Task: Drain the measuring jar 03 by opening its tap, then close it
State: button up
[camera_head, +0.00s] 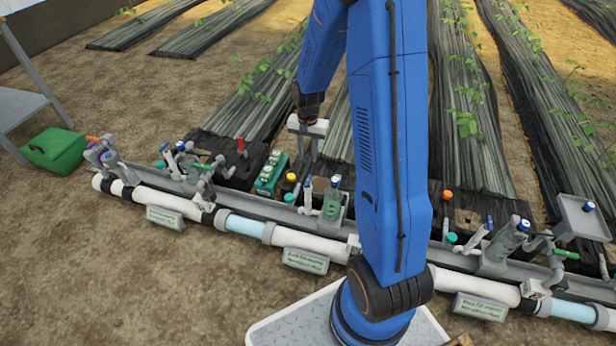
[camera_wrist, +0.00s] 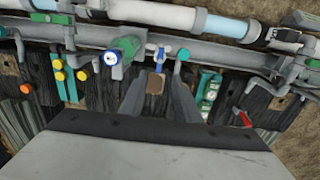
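A measuring jar (camera_head: 332,202), a greenish clear cylinder with a blue cap, stands on the pipe skid left of my arm. It also shows in the wrist view (camera_wrist: 124,48). Beside it is a small tap with a blue handle (camera_wrist: 160,57), upright in the wrist view. My gripper (camera_head: 306,152) hangs behind and above this station. In the wrist view its two fingers (camera_wrist: 158,82) are apart, with nothing held; the blue handle lies beyond their tips. The handle's exact distance cannot be told. The sign below the jar (camera_head: 305,261) is unreadable, so its number cannot be confirmed.
Another jar (camera_head: 506,240) stands right of my arm, with a grey tray (camera_head: 582,218) beyond it. A teal-capped post (camera_wrist: 182,54) and a green box (camera_head: 270,173) are close to the tap. A red-handled valve (camera_head: 241,147) stands further left. Open soil lies in front.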

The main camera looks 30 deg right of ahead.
aim_at(308, 180)
notch_tip(308, 180, down, 12)
jog(key=shift+f, duration=0.25)
dwell(0.3)
jog(key=shift+c, duration=0.6)
grip_shut()
